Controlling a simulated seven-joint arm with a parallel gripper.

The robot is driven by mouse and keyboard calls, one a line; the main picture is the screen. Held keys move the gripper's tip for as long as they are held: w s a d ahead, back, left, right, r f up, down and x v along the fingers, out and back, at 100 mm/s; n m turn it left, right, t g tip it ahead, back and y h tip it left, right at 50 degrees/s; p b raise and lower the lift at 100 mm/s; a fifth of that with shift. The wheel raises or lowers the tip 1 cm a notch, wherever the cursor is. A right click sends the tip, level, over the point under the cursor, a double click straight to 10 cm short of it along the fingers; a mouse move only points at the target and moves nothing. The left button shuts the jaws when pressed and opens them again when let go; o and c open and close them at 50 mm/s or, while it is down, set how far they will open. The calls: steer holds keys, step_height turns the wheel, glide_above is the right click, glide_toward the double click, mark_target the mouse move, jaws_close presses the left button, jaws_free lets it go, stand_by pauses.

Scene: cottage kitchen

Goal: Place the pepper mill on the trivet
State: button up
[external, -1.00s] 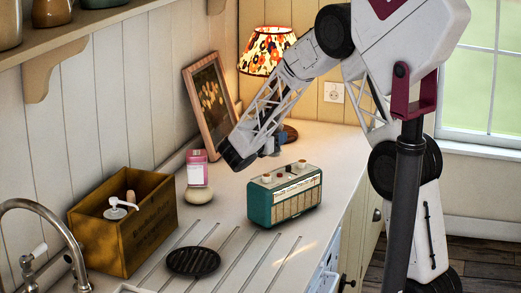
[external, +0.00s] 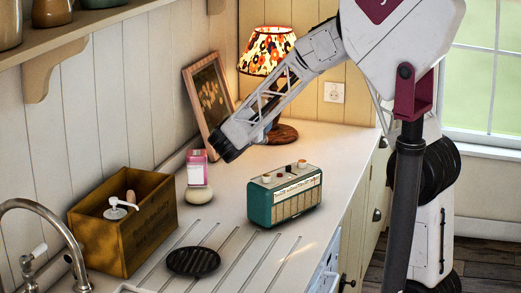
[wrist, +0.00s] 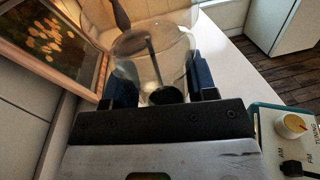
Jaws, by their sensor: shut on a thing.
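The trivet (external: 193,262) is a round, black, slotted disc lying flat on the counter near the front, with nothing on it. My gripper (wrist: 164,76) is shut on a clear, glass-like body with a dark rod inside, which appears to be the pepper mill (wrist: 176,48). It sits between the two blue fingers in the wrist view. In the external view my gripper (external: 264,136) is above the counter near the lamp, behind the radio and well away from the trivet. The held thing cannot be made out there, as my arm covers that spot.
A teal radio (external: 284,197) stands right of the trivet. A wooden crate (external: 124,222) with a white pump bottle stands left of it. A pink-and-white carton (external: 197,168), a pale round object (external: 199,195), a picture frame (external: 208,105) and a lamp (external: 267,50) stand along the wall.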

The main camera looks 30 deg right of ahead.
steer(key=s+a+r+n+t+y, duration=0.1)
steer(key=s+a+n+t+y, duration=0.5)
steer(key=s+a, duration=0.65)
steer(key=s+a+r+n+t+y, duration=0.15)
steer(key=s+a+n+y, duration=0.45)
steer(key=s, duration=1)
steer(key=shift+s+a+f+n+y, duration=0.65)
steer(key=shift+s+a+f+y, duration=1)
steer(key=shift+s, duration=2.15)
steer(key=shift+s+a+f+n+y, duration=0.8)
steer(key=shift+s+y, duration=1.65)
steer(key=shift+s, duration=1.3)
step_height(320, 180, down, 8)
steer(key=shift+g, duration=0.45)
steer(key=shift+w+a+r, duration=0.1)
steer(key=shift+a, duration=0.05)
